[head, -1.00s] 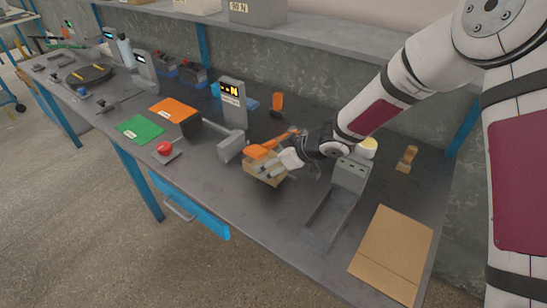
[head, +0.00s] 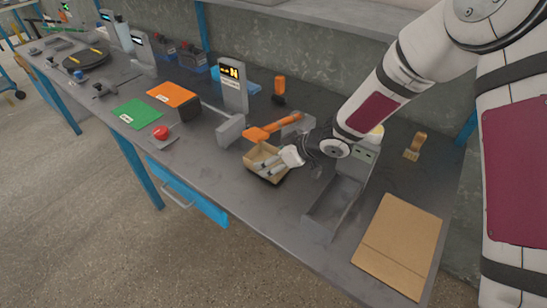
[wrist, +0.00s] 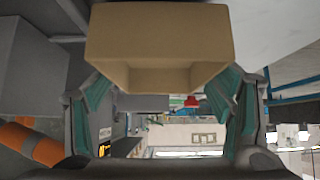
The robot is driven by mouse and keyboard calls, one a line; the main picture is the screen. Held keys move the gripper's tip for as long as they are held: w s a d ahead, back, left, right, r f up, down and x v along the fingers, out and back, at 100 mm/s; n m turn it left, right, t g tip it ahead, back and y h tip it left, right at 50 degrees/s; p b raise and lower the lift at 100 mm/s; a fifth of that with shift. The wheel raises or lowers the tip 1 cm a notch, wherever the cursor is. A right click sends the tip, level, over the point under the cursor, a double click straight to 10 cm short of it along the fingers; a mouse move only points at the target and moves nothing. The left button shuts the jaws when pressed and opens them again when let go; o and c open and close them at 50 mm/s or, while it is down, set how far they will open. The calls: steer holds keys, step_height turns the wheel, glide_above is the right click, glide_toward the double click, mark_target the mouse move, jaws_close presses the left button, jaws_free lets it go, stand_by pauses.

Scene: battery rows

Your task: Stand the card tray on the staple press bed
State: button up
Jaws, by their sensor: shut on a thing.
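The card tray (head: 263,173) is a small open tan box in the head view. My gripper (head: 282,160) is shut on it, its grey fingers reaching into the open side. In the wrist view the tray (wrist: 160,38) fills the top middle, between the teal-padded fingers (wrist: 160,100). How high it is above the bench is hard to tell. The staple press (head: 363,158) stands to the right of my gripper, partly hidden by my arm. Its grey bed (head: 332,207) extends toward the bench front and looks empty. The tray is left of the bed, apart from it.
A flat cardboard sheet (head: 400,245) lies right of the press. An orange tool (head: 270,130) lies just behind the tray. A grey block (head: 230,130) and an upright display (head: 233,90) are to its left. A red button (head: 160,132) sits near the front edge.

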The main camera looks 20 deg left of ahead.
steer(key=shift+f+b, duration=0.4)
steer(key=shift+f, duration=0.15)
steer(key=o, duration=1.2)
steer(key=shift+o, duration=0.2)
